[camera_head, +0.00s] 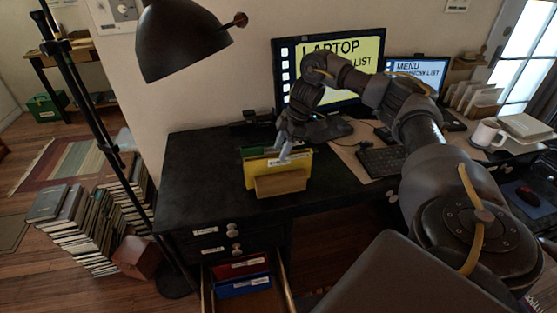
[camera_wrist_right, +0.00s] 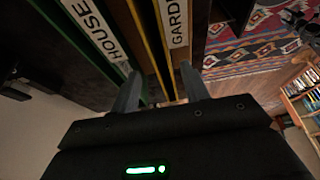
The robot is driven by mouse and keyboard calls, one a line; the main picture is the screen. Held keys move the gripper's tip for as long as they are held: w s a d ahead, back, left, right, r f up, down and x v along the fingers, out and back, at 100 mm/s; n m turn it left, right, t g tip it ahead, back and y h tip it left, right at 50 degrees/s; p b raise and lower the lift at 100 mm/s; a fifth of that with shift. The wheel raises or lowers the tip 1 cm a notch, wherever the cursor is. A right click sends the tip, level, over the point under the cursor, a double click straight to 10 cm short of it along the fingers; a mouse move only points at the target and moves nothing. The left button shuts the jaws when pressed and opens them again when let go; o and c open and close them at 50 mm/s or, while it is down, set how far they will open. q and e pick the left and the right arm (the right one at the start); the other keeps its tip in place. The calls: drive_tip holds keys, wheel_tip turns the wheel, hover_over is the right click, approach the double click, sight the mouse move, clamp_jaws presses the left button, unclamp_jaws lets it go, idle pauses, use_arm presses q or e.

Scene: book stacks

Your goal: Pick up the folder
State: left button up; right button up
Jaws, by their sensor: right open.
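A yellow folder (camera_head: 255,174) stands upright in a small wooden holder (camera_head: 281,184) on the black desk. A green folder (camera_head: 251,151) stands just behind it. In the right wrist view a white label reading HOUSE (camera_wrist_right: 95,28) is on the folder with the green edge, and a label beginning GARD (camera_wrist_right: 174,22) is beside a yellow edge (camera_wrist_right: 151,45). My right gripper (camera_head: 287,148) is open at the top of the folders; its fingertips (camera_wrist_right: 160,88) point among their edges. Whether they touch is unclear. My left gripper is not in view.
An open drawer below holds a red folder (camera_head: 241,268) and a blue folder (camera_head: 243,286). A black lamp (camera_head: 182,40) hangs at upper left. The desk's left part (camera_head: 200,170) is clear.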

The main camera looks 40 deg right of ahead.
sight(277, 160)
drive_tip(key=p+x, duration=0.1)
drive_tip(key=x, duration=0.4)
drive_tip(key=shift+s+a+f, duration=0.15)
drive_tip(key=shift+f, duration=0.05)
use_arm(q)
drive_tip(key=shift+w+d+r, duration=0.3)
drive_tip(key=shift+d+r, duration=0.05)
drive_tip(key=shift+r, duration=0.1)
use_arm(e)
clamp_jaws()
